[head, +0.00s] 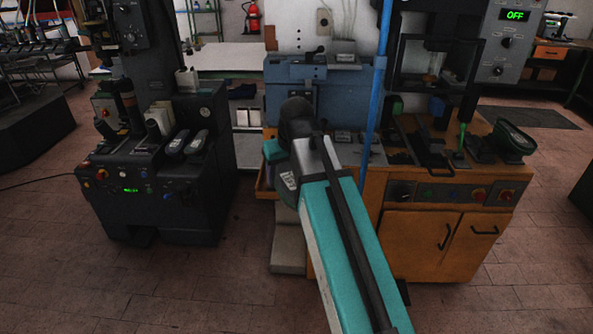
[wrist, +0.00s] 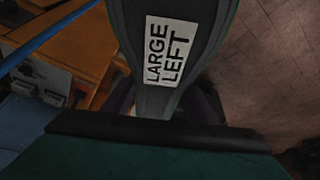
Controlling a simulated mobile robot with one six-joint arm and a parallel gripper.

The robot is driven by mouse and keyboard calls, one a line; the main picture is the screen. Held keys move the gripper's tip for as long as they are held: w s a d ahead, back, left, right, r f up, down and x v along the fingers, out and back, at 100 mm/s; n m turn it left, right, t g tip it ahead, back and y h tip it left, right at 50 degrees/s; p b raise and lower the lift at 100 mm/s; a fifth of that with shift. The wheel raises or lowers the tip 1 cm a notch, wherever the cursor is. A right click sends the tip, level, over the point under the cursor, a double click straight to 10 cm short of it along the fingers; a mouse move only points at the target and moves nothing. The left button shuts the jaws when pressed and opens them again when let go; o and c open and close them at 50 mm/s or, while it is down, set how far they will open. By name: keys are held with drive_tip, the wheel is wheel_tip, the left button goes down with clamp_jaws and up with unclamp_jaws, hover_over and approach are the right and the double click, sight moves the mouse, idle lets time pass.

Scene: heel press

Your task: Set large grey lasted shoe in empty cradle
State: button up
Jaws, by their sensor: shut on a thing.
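A dark grey-green lasted shoe (wrist: 150,95) fills the upper middle of the wrist view, its sole towards the camera with a white "LARGE LEFT" label. My gripper (wrist: 165,108) is shut on it, with dark finger parts at both sides of its narrow part. Dark fixtures stand on the orange bench (head: 425,190); a black cradle-like fixture (head: 430,150) there appears empty. I cannot tell surely which one is the cradle.
A dark green shoe (head: 513,138) rests at the bench's right end. A blue pole (head: 379,90) rises at its front left. A black machine (head: 160,195) with two dark shoe-shaped pieces (head: 188,142) stands left. Brick floor is open between the machines and in front.

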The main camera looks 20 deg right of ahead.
drive_tip(key=shift+w+d+r+m+h, duration=0.15)
drive_tip(key=shift+d+m+h, duration=0.15)
drive_tip(key=shift+m, duration=0.6)
